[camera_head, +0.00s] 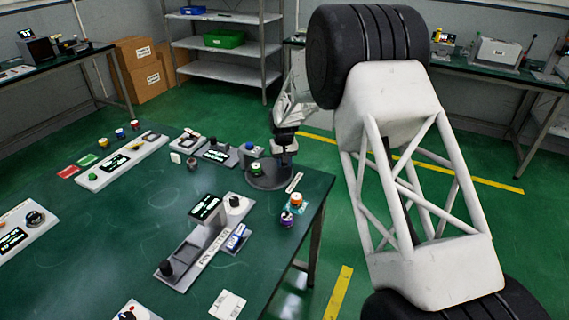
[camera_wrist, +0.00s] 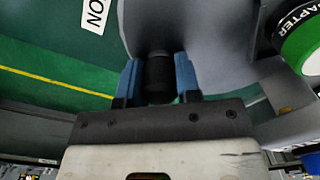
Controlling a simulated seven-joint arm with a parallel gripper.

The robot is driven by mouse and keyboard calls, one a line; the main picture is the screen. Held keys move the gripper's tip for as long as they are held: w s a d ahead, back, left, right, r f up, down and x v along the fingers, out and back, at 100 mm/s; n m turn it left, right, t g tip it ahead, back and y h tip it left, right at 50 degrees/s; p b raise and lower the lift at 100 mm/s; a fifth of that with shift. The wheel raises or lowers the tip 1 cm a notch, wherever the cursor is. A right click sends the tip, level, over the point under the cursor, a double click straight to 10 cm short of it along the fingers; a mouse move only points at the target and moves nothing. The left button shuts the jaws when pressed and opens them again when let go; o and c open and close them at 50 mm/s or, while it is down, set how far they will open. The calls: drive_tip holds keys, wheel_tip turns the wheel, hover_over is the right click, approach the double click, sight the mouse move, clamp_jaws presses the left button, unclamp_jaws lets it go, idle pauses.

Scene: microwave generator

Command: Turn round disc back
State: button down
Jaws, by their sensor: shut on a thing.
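The round disc (camera_head: 268,183) is dark grey and lies near the far right corner of the green table. My gripper (camera_head: 284,158) points down over the disc's right part. In the wrist view my gripper (camera_wrist: 158,84) has its blue fingers shut on a black upright knob (camera_wrist: 159,72), one finger on each side. The grey disc (camera_wrist: 218,45) shows beneath the knob. A green-and-white cylinder marked "ADAPTER" (camera_wrist: 302,28) is at the right edge. The knob's lower end is hidden from view.
A white label strip (camera_head: 294,183) lies right of the disc. A device with a small screen (camera_head: 216,153) stands to its left. An orange-and-white piece (camera_head: 296,199) and a purple one (camera_head: 287,219) stand nearer, by the table's right edge. Bare table lies left of centre.

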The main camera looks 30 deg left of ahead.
drive_tip(key=shift+w+a+n, duration=0.25)
drive_tip(key=shift+a+n, duration=0.1)
drive_tip(key=shift+n, duration=0.35)
drive_tip(key=shift+w+a+n, duration=0.2)
drive_tip(key=shift+a+n, duration=0.15)
drive_tip(key=shift+n, duration=0.35)
drive_tip(key=c, duration=0.8)
unclamp_jaws()
drive_tip(key=shift+r, duration=0.1)
wheel_tip(320, 180, up, 8)
